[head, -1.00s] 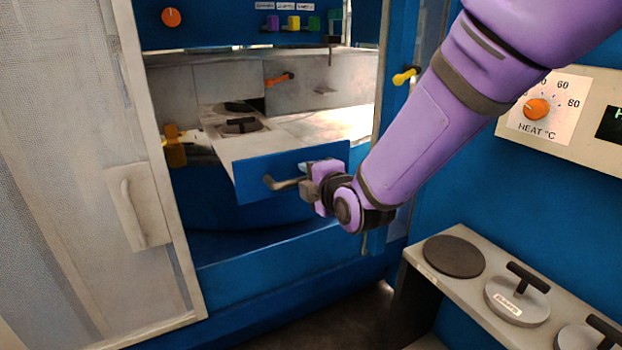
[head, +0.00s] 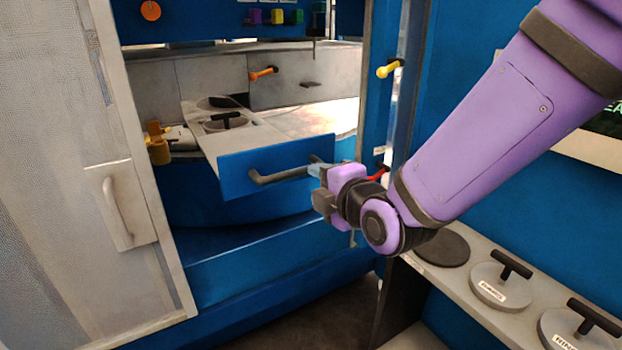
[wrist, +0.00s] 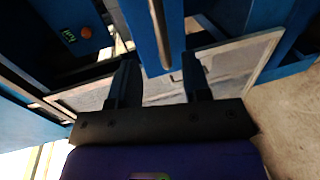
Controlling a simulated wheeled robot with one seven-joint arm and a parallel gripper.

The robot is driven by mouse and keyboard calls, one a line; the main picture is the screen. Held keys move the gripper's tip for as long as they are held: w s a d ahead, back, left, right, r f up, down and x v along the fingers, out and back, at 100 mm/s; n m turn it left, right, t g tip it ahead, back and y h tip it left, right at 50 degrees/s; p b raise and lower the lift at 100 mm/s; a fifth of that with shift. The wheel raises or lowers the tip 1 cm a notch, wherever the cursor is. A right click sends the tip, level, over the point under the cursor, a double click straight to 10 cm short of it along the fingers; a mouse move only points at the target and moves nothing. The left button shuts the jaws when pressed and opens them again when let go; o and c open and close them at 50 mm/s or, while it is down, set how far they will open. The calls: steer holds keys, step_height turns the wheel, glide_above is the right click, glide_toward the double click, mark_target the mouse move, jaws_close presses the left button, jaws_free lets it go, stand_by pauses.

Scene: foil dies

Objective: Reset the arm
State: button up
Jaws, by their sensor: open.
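My gripper (head: 316,180) is at the right end of the blue-fronted drawer, close to its grey bar handle (head: 275,176). In the wrist view my two dark fingers (wrist: 160,82) are apart with nothing held between them. A grey bar, apparently the handle (wrist: 160,35), lies beyond the fingertips. The drawer (head: 235,178) is pulled out of the blue machine and carries a round die with a black T-handle (head: 228,121). My purple arm reaches in from the upper right.
A shelf at the lower right holds a dark round pad (head: 442,248) and labelled dies with T-handles (head: 500,285). A mesh door (head: 60,150) stands open at left. A yellow lever (head: 388,68) and a red lever (head: 371,171) project near my arm.

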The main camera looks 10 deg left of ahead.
steer(key=shift+s+d+r, duration=0.1)
steer(key=shift+s+d, duration=0.15)
steer(key=shift+s, duration=0.1)
steer(key=s+d+r+m+g+h, duration=0.1)
steer(key=d+r+m+h, duration=0.2)
steer(key=d+m, duration=0.5)
steer(key=s+d+r+m+g+h, duration=0.1)
steer(key=d+r+m+g+h, duration=0.3)
steer(key=d, duration=0.8)
steer(key=s+d+r+m+g+h, duration=0.1)
steer(key=s+d+m+g+h, duration=0.1)
steer(key=s+d+m, duration=1.1)
steer(key=s+d, duration=0.1)
steer(key=s, duration=0.2)
steer(key=shift+r, duration=0.25)
steer(key=shift+a, duration=0.1)
